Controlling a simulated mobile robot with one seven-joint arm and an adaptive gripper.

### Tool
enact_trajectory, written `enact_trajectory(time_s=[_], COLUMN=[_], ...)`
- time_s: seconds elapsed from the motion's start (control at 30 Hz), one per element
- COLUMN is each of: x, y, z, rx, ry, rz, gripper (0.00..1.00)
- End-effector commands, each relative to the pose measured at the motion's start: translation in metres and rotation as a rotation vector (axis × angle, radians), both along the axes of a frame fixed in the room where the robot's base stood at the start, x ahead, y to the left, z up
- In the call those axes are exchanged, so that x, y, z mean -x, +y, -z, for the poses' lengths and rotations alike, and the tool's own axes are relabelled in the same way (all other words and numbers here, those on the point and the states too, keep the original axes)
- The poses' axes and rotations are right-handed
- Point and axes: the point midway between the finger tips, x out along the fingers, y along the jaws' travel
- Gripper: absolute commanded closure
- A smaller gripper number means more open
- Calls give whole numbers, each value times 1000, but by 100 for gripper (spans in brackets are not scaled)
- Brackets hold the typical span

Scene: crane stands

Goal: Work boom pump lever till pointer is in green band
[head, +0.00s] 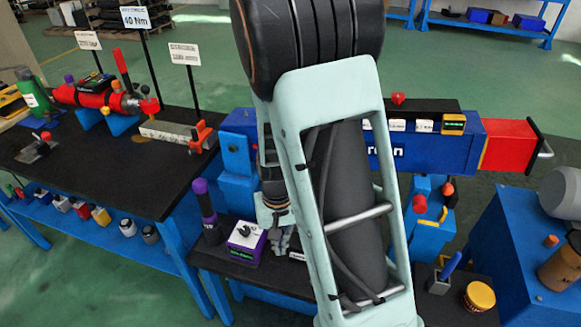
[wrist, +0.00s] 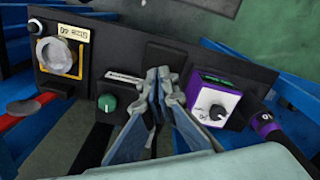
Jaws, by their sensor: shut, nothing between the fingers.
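My gripper (wrist: 163,78) is shut and empty, with its fingertips together over the dark panel in the wrist view. In the head view it shows (head: 283,241) just right of a purple-and-white box (head: 246,242). In the wrist view this box (wrist: 212,106), with a dark knob and a green strip, lies right of my fingers. Beside it stands a black lever with a purple grip (head: 203,198), whose purple part also shows in the wrist view (wrist: 263,123). No pointer or green band can be read. Which lever is the boom pump's, I cannot tell.
A green knob (wrist: 107,102) and a yellow-framed round fitting (wrist: 60,57) are left of my fingers. A blue boom with a red end (head: 507,146) lies behind my arm, which hides its middle. A black-topped bench (head: 100,170) with red equipment stands at left.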

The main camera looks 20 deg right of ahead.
Motion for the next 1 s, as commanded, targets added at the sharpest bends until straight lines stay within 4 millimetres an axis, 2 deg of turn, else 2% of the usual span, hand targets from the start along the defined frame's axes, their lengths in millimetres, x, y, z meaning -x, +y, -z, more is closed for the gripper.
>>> enact_trajectory(time_s=[0.03,0.17,0.33,1.0], x=[-1,-1,-2,0], y=[-1,-1,-1,0], z=[8,17,9,-57], rx=[1,1,2,0], ry=[-3,-4,-5,0], rz=[1,1,2,2], gripper=[100,100,100,100])
